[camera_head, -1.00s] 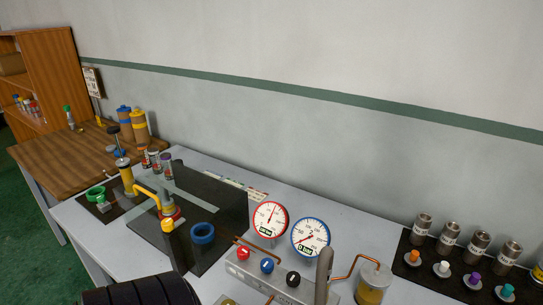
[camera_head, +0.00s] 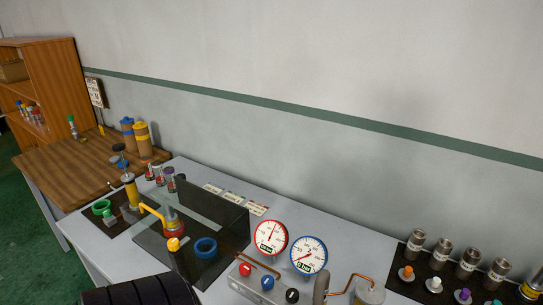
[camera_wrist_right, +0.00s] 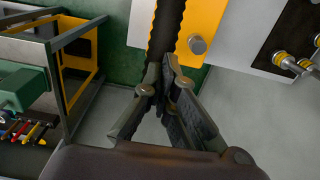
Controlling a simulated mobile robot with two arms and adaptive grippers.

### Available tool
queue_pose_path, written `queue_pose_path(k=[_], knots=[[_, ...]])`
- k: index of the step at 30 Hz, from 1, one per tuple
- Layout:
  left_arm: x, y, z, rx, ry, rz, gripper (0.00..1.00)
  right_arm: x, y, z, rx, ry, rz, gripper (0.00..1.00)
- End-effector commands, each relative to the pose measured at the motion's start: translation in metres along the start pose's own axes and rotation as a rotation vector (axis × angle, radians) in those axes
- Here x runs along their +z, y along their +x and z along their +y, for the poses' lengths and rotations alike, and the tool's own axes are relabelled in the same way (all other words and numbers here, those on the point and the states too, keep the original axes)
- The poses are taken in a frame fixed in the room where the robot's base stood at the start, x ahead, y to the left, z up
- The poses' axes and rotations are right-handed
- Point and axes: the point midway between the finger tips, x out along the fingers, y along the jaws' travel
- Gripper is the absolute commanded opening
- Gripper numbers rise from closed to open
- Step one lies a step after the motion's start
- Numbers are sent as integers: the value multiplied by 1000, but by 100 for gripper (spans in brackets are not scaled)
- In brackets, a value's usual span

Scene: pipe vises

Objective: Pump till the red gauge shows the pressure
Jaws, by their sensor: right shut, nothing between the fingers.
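The red-rimmed gauge (camera_head: 270,237) stands upright on the grey bench in the head view, its needle pointing up and slightly right; its figures are too small to read. A blue-rimmed gauge (camera_head: 309,255) stands to its right. A grey metal block (camera_head: 250,284) with red, blue and black knobs lies in front of them. A grey upright lever (camera_head: 321,288) rises at its right end, cut by the lower edge. My right gripper (camera_wrist_right: 167,62) shows in the right wrist view, shut and empty. It does not show in the head view, nor does my left gripper.
A dark see-through panel (camera_head: 215,208) stands left of the gauges, near a yellow pipe fitting (camera_head: 152,211) and a blue ring (camera_head: 206,248). A capped cylinder (camera_head: 369,292) stands right of the lever. Metal cylinders and coloured plugs occupy a black mat (camera_head: 402,274) at right.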

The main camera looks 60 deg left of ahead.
Motion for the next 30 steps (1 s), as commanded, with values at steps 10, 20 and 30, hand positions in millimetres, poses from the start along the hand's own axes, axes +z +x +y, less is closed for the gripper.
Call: queue_pose_path(k=[10, 20, 30], knots=[[0, 1, 0, 0, 0, 0, 49, 0, 2, 0, 0, 0, 0, 0], [0, 4, 0, 0, 0, 0, 49, -1, 6, 0, 1, 0, 0, 0], [1, 12, 0, 0, 0, 0, 49, -3, 16, 1, 2, 0, 0, 0]])
